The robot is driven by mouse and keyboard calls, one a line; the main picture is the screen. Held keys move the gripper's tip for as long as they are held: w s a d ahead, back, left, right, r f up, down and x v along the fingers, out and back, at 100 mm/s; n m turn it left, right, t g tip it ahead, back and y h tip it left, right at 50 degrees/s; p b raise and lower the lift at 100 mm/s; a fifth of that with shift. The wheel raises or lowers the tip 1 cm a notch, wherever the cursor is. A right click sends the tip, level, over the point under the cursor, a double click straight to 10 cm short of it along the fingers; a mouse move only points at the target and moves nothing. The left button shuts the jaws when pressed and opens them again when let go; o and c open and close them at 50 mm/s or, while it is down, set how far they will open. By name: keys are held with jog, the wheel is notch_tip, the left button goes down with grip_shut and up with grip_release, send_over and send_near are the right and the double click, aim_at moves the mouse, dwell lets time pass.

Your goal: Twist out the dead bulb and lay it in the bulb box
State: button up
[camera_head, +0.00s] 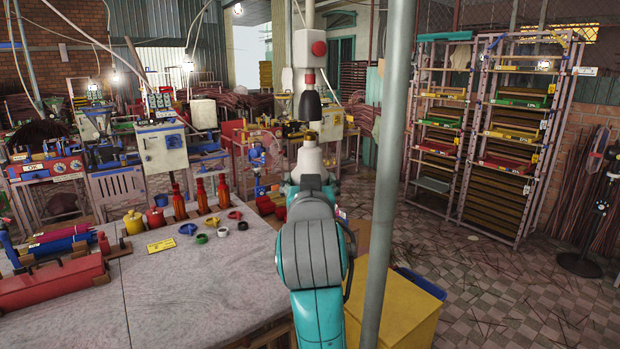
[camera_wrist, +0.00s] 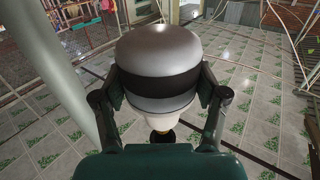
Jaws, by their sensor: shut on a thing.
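My gripper (camera_wrist: 155,95) has its two dark fingers closed on either side of a rounded grey thing, which looks like the dead bulb (camera_wrist: 160,50). It has a smooth grey dome, a black band around its middle and a narrower white part below. A small yellow and dark piece shows under the white part. The floor lies behind it in the wrist view. I cannot identify the bulb box for certain in either view.
A grey pole (camera_head: 388,180) stands close to my arm's right. A pale table (camera_head: 195,290) with red bottles, small rings and a red toolbox (camera_head: 55,285) is at left. Tall racks (camera_head: 515,140) stand behind open floor.

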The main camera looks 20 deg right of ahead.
jog(key=shift+f, duration=1.05)
jog(key=shift+f, duration=0.1)
